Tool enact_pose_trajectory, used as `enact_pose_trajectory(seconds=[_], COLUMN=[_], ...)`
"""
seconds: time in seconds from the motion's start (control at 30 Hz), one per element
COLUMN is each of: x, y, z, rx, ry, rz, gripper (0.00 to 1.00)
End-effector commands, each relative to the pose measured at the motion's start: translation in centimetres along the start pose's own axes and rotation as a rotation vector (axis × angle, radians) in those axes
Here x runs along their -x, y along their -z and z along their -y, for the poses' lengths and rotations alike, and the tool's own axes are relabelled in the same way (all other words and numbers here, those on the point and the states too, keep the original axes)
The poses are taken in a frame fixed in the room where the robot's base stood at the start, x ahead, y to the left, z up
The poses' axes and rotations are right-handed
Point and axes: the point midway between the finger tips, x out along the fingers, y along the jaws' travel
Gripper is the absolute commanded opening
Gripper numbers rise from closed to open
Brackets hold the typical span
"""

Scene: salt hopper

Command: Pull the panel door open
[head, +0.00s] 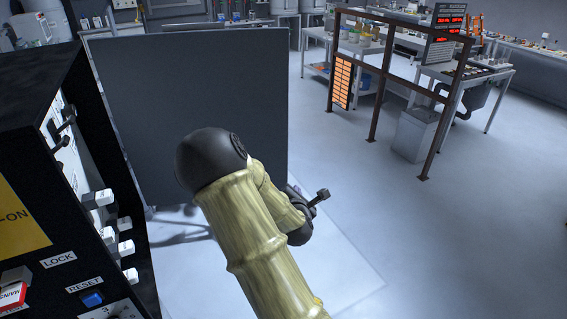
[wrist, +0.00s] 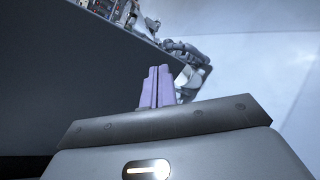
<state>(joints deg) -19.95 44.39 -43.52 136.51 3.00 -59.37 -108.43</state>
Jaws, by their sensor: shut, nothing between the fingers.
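The panel door (head: 190,90) is a large flat dark grey sheet in the head view. It stands swung out, at a wide angle to the black cabinet (head: 22,110) at the left, and the cabinet's switch front is uncovered. My arm crosses in front of the door's lower right part. In the wrist view my gripper (wrist: 158,70) has its purple fingers together and empty. A dark grey surface (wrist: 70,70), seemingly the door, fills the left behind them; I cannot tell whether they touch it. In the head view the fingers are not clearly visible.
White knobs (head: 98,199) and a blue reset button (head: 92,298) stick out from the cabinet. A brown metal frame (head: 373,95) with an orange panel and red displays stands at the back right, by lab tables. The pale floor (head: 470,240) at the right is clear.

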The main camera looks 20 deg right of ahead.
Motion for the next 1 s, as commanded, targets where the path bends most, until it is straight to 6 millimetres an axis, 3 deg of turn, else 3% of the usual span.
enact_pose_trajectory(seconds=[0.1,0.3,0.77,1.0], x=[-1.4,-1.7,-1.9,-4.0], y=[0.0,-0.5,-1.1,-1.2], z=[-0.8,-3.0,-3.2,-4.3], rx=[0.342,0.7,0.745,0.743], ry=[-0.125,-0.253,-0.261,-0.267], rz=[0.099,0.229,0.252,0.25], gripper=[0.0,0.0,0.0,0.0])
